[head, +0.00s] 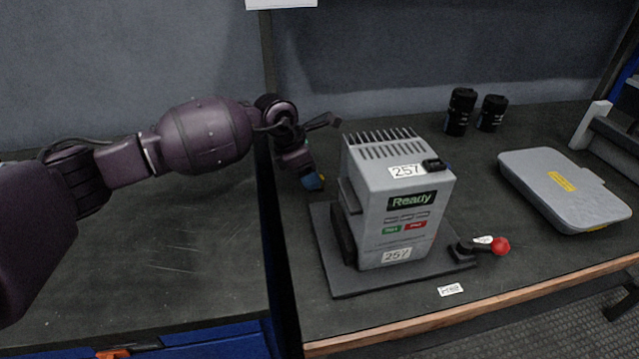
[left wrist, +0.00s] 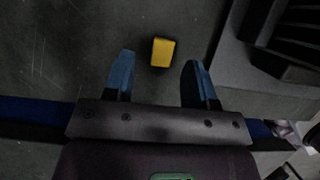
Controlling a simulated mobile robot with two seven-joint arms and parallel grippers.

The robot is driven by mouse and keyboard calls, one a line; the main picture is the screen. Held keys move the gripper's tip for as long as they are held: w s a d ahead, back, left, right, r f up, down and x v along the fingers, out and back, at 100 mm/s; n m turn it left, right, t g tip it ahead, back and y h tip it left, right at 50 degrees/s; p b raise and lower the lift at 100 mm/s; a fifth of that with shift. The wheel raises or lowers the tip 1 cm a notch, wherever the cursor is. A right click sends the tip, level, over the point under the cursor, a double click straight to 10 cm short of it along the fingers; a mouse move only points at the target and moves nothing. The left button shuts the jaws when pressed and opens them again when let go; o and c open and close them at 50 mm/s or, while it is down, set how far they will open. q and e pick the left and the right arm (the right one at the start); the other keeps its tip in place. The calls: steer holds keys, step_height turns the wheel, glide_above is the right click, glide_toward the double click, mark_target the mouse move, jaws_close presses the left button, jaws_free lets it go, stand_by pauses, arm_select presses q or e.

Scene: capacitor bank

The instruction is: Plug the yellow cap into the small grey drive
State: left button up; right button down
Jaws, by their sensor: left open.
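The yellow cap (left wrist: 163,52) is a small block lying on the dark bench top in the left wrist view. It lies just beyond my left gripper (left wrist: 160,76), between the lines of its two blue fingers, and nothing is gripped. In the head view my left gripper (head: 313,182) points down at the left of the grey drive, and the cap does not show there. The grey drive (head: 376,232) is an upright box with a "Ready" display and "257" labels, standing on a dark base plate. My right gripper is not in view.
A red-knobbed lever (head: 500,245) sits at the base plate's (head: 345,285) right. A grey flat case (head: 540,170) lies further right. Two black cylinders (head: 461,110) (head: 492,112) stand at the back. The left bench top (head: 150,270) is clear. The drive stands close to my left gripper's right.

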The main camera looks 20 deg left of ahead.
arm_select(q)
steer(key=shift+d+f, duration=0.2)
steer(key=shift+f, duration=0.85)
steer(key=shift+w, duration=0.15)
steer(key=shift+r, duration=0.1)
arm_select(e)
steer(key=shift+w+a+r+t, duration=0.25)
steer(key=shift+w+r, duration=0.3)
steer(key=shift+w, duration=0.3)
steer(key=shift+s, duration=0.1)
arm_select(q)
jaws_close()
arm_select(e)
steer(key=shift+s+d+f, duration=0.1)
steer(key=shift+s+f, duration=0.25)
arm_select(q)
steer(key=shift+r, duration=0.1)
